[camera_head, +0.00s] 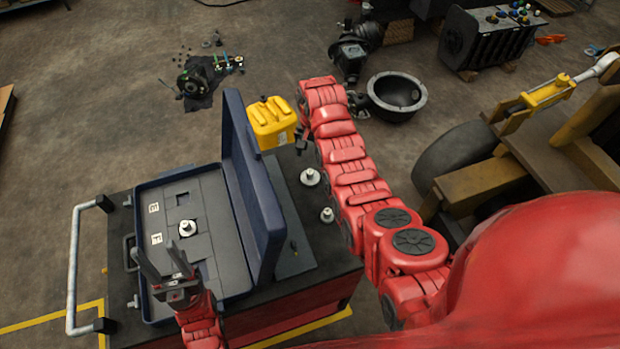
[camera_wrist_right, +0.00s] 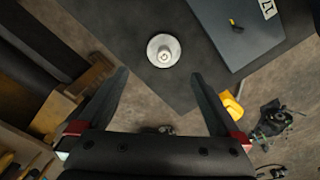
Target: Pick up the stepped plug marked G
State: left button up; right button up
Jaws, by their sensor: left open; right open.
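No marking G can be read on any plug. One stepped silver plug (camera_head: 187,228) stands in the case tray near the labels E and F. Two others stand on the cart top right of the case lid, a farther plug (camera_head: 310,177) and a nearer plug (camera_head: 327,214). The right wrist view shows one round stepped plug (camera_wrist_right: 163,50) on the dark top, beyond my fingertips and apart from them. My right gripper (camera_wrist_right: 158,74) is open and empty; in the head view it is partly hidden by its arm. My left gripper (camera_head: 160,258) is open and empty above the tray's near end.
The blue case (camera_head: 140,225) lies open, its upright lid (camera_head: 245,185) dividing it from the cart's right strip. A dark plate (camera_wrist_right: 232,28) with a label lies there. A yellow canister (camera_head: 273,125) is near my right gripper. A rail (camera_head: 74,260) runs along the cart's left.

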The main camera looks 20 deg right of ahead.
aim_at(310, 171)
jog(key=f, duration=0.4)
jog(key=shift+w+b, duration=0.25)
jog(key=shift+b, duration=0.1)
jog(key=shift+f, duration=0.25)
jog(key=shift+s+f, duration=0.25)
jog(key=shift+f, duration=0.05)
jog(key=f, duration=0.1)
jog(key=f+b, duration=0.1)
jog(key=f, duration=0.1)
jog(key=f+b, duration=0.1)
jog(key=f, duration=0.1)
jog(key=shift+w+a, duration=0.1)
jog(key=shift+a, duration=0.25)
jog(key=shift+r, duration=0.1)
jog(key=shift+c, duration=0.4)
jog(key=c, duration=1.3)
jog(key=shift+r, duration=0.1)
jog(key=shift+c, duration=0.2)
